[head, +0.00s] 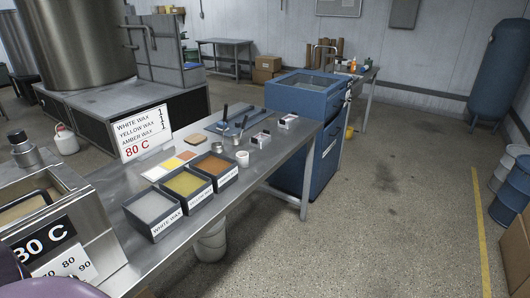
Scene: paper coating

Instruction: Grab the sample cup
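A small white cup (242,158), which looks like the sample cup, stands upright on the metal table (262,172). It is just right of the tray of amber wax (215,166), near the table's right edge. A small metallic container (216,147) stands behind that tray, to the left of the cup. Neither of my grippers shows in the head view, and nothing touches the cup.
Trays of white wax (150,207) and yellow wax (187,183) sit left of the cup. A wax list sign (143,135) stands behind them. A blue mat (228,124) with tools lies beyond. A blue cabinet (300,150) adjoins the table's far end.

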